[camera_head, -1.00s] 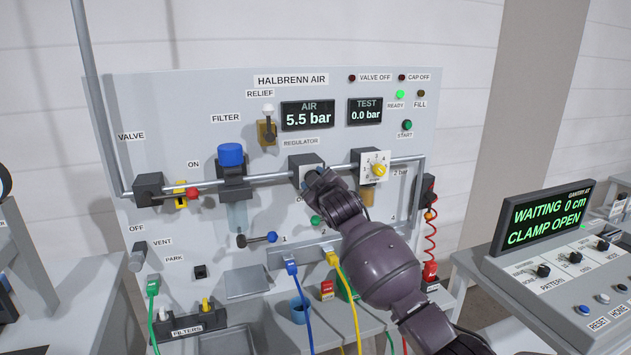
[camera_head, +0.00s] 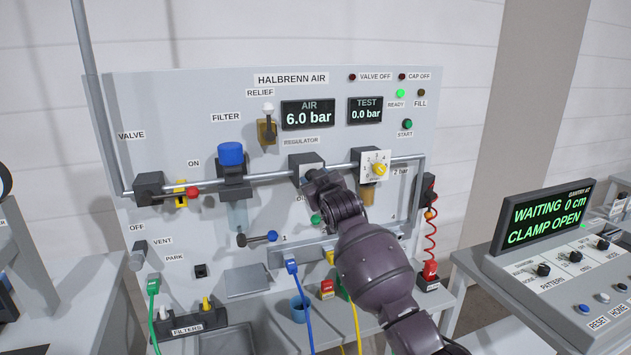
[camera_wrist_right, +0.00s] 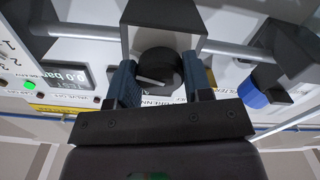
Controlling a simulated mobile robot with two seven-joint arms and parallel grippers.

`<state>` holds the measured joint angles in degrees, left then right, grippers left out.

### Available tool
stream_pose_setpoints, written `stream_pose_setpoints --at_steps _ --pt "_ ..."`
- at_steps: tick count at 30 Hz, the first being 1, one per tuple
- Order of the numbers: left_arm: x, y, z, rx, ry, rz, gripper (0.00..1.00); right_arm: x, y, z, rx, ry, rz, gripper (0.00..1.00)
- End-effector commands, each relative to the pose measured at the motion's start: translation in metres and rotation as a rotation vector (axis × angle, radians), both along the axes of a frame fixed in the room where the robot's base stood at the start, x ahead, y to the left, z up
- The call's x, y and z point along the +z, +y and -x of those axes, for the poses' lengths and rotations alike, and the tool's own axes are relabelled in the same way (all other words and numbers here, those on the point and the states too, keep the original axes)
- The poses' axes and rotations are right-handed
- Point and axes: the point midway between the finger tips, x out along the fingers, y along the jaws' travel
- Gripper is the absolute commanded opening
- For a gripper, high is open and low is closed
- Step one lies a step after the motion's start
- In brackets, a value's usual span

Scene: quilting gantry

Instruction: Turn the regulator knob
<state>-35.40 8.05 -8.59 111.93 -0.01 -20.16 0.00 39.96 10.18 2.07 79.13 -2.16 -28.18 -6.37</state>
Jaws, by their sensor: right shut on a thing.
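The regulator is a dark block (camera_head: 299,160) on the pipe, under the REGULATOR label. Its round black knob (camera_wrist_right: 157,68) shows in the right wrist view between my fingers. My right gripper (camera_wrist_right: 159,85) is shut on the knob, one finger on each side. In the head view my right gripper (camera_head: 312,182) reaches the front of the regulator, and my wrist hides the knob there. The AIR display (camera_head: 308,114) reads 6.0 bar. My left gripper is not in view.
The blue-topped filter (camera_head: 231,155) and the red-handled valve (camera_head: 192,193) are to the left. Blue and yellow hoses hang below. A console (camera_head: 545,225) stands at the right.

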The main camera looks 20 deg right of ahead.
Motion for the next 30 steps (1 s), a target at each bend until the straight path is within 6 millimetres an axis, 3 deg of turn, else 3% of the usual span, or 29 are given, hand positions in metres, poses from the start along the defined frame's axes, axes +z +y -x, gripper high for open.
stream_pose_setpoints --at_steps 6,7,11,23,30 --pt "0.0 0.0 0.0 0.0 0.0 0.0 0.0 -0.001 0.0 0.0 0.001 0.001 0.0 0.22" --pt "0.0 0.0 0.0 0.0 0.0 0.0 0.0 0.0 0.0 0.0 0.001 0.001 0.001 0.5" --pt "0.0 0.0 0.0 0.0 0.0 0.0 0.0 0.0 0.0 0.0 0.001 0.001 0.001 0.7" --pt "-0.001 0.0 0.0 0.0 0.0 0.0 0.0 -0.001 0.0 0.004 0.0 0.0 0.001 0.71" --pt "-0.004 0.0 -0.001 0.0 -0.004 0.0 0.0 -0.001 -0.001 0.03 -0.001 -0.001 0.001 0.71"
